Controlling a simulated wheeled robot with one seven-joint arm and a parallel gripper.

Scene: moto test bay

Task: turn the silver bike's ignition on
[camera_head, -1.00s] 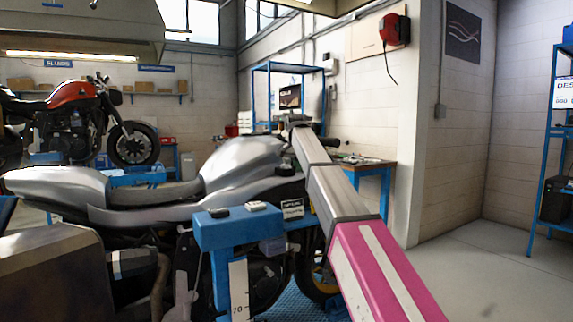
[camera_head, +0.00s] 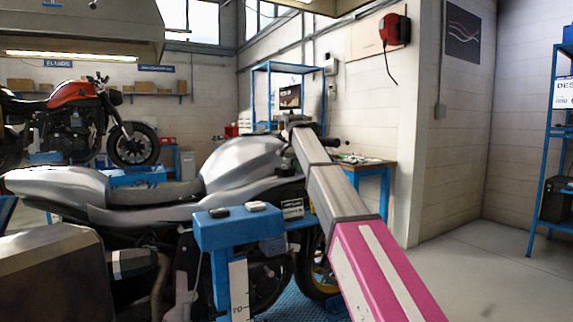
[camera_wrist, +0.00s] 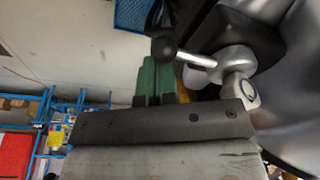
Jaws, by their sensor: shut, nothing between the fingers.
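A round silver fitting (camera_wrist: 242,90) with a dark centre sits right of the fingers. I cannot tell whether it is the ignition. In the head view, my arm hides much of the handlebar area, and the fingertips cannot be made out.
A blue stand (camera_head: 237,229) with small items on top stands in front of the bike. A workbench (camera_head: 372,164) is behind my arm. A red motorcycle (camera_head: 72,105) stands at the back left. A blue shelf (camera_head: 550,140) is at the right. The floor (camera_head: 470,275) there is clear.

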